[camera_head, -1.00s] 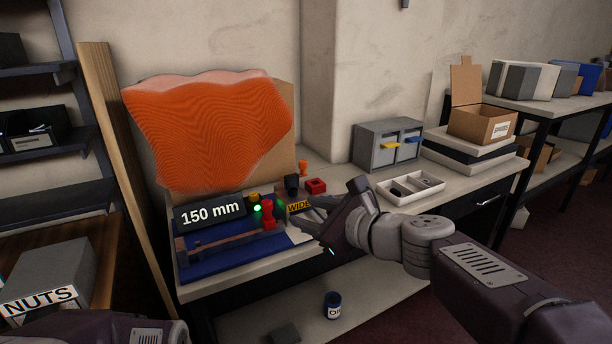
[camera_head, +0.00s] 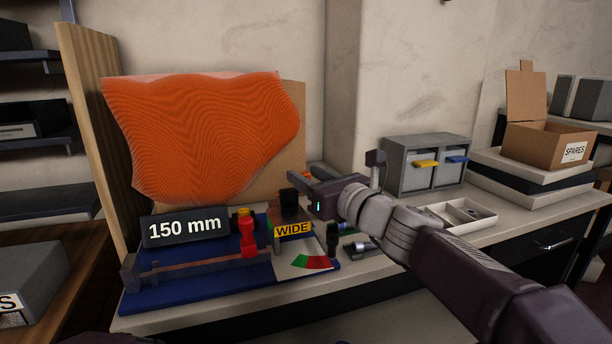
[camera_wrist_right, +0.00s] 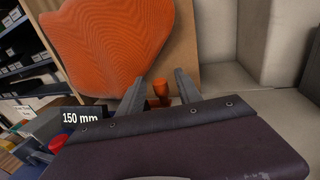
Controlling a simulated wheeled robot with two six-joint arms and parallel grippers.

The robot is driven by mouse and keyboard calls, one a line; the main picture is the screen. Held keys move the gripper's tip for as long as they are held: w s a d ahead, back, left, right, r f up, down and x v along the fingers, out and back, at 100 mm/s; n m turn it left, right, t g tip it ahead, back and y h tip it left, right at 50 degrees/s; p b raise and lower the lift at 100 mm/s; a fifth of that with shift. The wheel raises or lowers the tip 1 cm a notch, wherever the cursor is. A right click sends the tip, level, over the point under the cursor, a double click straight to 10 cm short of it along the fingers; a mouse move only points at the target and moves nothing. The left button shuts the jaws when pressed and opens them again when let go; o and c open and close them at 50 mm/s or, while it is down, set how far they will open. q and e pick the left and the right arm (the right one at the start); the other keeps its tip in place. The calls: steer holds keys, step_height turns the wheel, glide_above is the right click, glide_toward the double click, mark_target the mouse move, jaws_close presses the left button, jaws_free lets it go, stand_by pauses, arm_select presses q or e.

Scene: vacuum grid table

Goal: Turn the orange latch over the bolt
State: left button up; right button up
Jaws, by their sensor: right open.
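My right gripper (camera_head: 335,168) is open at the back of the bench, its two fingers spread apart. In the right wrist view the fingers (camera_wrist_right: 160,90) stand on either side of a small upright orange piece (camera_wrist_right: 161,91), with gaps beside it. It may be the orange latch; I cannot tell for sure. I cannot make out the bolt in either view. My left gripper is not in view.
A wavy orange sheet (camera_head: 200,130) stands behind the gauge marked 150 mm (camera_head: 186,229), with a red knob (camera_head: 248,238) and a WIDE sign (camera_head: 293,229) beside it. A grey drawer cabinet (camera_head: 400,172) and a parts tray (camera_head: 481,224) stand to the right.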

steer(key=shift+w+a, duration=0.3)
steer(key=shift+w, duration=0.1)
jaws_close()
steer(key=shift+s+f+h+b, duration=0.15)
steer(key=shift+h+b, duration=0.15)
steer(key=shift+b, duration=0.15)
steer(key=shift+s+m+t+h+b, duration=0.5)
steer(key=shift+m+h+b, duration=0.75)
steer(key=shift+h, duration=0.5)
steer(key=shift+s+m+t+h+b, duration=0.5)
steer(key=shift+m+h+b, duration=0.7)
steer(key=shift+h, duration=0.5)
steer(key=shift+s+m+t+h+b, duration=0.5)
steer(key=shift+m+h+b, duration=0.7)
steer(key=shift+h, duration=0.55)
